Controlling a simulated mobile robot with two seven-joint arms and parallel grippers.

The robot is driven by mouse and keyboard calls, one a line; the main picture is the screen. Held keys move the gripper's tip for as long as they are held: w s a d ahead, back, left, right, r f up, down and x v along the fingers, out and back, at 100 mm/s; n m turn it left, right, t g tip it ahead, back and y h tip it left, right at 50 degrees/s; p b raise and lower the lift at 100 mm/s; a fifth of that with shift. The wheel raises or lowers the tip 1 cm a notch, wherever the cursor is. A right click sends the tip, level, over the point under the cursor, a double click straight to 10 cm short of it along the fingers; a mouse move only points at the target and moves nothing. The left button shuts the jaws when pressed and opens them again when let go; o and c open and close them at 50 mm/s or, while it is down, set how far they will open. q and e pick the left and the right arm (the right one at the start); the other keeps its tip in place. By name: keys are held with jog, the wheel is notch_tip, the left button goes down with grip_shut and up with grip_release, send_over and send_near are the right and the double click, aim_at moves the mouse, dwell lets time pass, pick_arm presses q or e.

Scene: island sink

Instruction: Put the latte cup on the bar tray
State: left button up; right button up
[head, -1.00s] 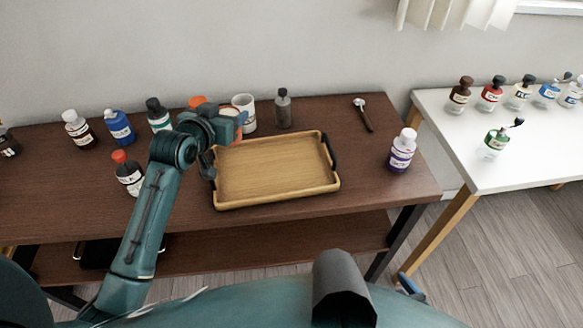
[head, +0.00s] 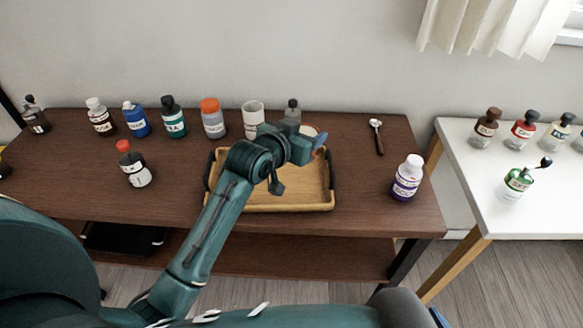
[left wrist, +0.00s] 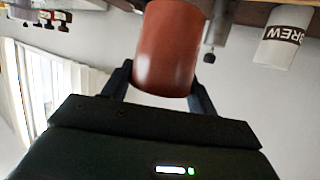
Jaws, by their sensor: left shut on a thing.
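The latte cup looks to be the reddish-brown cup (left wrist: 167,50) in the left wrist view, between my left gripper's fingers (left wrist: 160,92). In the head view only a bit of its rim (head: 309,129) shows behind my left gripper (head: 304,146); the rest is hidden. The gripper is shut on the cup and holds it at the back right part of the bar tray in the picture. I cannot tell its exact height. The bar tray (head: 290,207) is light wood with dark handles and lies on the brown table. My right gripper is not in view.
A white cup (head: 253,118) and a dark bottle (head: 292,110) stand just behind the tray. Several bottles line the table's back left. A red-capped bottle (head: 134,165) stands left of the tray; a purple-labelled bottle (head: 406,179) and a spoon-like tool (head: 378,138) are right.

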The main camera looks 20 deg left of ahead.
pick_arm(q)
notch_tip(320, 180, down, 7)
jog(key=shift+f, duration=0.2)
jog(key=shift+f+b, duration=0.15)
jog(key=shift+b, duration=0.15)
jog(key=o, duration=1)
jog(key=shift+c, duration=0.2)
jog(key=shift+s+a, duration=0.1)
jog(key=shift+s, duration=0.1)
jog(key=v, duration=1.1)
jog(key=shift+g, duration=0.6)
jog(key=s+f, duration=0.2)
jog(key=s+d+f, duration=0.1)
jog(key=s+f, duration=0.1)
jog(key=s+d+f, duration=0.1)
jog(key=s+f, duration=0.1)
jog(key=shift+s+f+p, duration=0.2)
jog(key=shift+f+p, duration=0.1)
jog(key=shift+f, duration=0.05)
jog(key=s+d+f+g, duration=0.1)
jog(key=s+d+f, duration=0.2)
jog(key=s+f, duration=0.3)
jog(key=s, duration=0.3)
jog(key=shift+m+h, duration=0.4)
